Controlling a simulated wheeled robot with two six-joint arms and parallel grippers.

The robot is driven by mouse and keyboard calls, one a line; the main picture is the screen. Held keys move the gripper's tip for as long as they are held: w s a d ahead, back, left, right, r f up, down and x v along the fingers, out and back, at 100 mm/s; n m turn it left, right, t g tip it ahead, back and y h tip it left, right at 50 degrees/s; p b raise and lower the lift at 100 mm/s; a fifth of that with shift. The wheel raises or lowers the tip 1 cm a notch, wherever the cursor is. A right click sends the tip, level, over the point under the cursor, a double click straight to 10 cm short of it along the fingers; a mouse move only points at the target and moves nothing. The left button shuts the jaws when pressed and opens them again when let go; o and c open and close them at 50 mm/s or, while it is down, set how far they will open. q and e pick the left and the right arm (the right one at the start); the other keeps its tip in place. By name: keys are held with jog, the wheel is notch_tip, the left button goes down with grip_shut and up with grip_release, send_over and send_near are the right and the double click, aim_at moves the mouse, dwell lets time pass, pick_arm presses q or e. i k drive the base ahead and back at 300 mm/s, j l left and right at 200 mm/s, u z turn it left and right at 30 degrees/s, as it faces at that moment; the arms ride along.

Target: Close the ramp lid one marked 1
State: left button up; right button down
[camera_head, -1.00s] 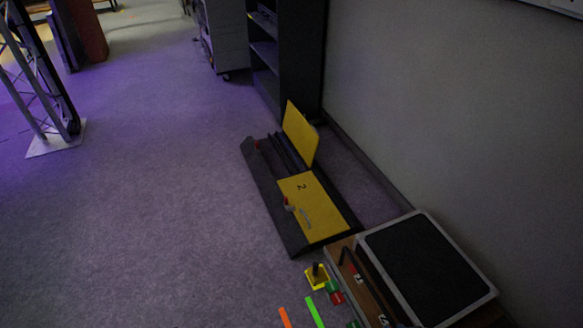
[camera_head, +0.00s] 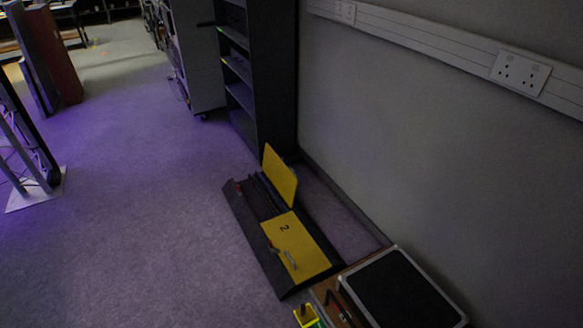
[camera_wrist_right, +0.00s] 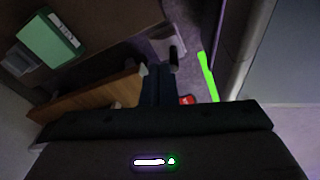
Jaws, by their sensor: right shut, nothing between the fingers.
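The cable ramp (camera_head: 258,235) lies on the carpet by the wall. One yellow lid (camera_head: 280,177) stands raised at its far end, tilted open; no number can be read on it. Dark channels with cables (camera_head: 266,197) show beside it. The nearer yellow lid marked 2 (camera_head: 297,248) lies flat and closed, with a small handle or latch on it. My right gripper (camera_wrist_right: 158,72) shows in the right wrist view, shut and empty, away from the ramp. My left gripper is not in view.
A black-topped case (camera_head: 398,290) stands at the near end of the ramp. A dark shelf (camera_head: 262,75) stands beyond the ramp against the wall. A truss base (camera_head: 36,190) is at the left. Carpet left of the ramp is clear.

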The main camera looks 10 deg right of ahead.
aim_at(286, 183)
jog(key=i+j+z, duration=0.3)
jog(key=i+j, duration=1.15)
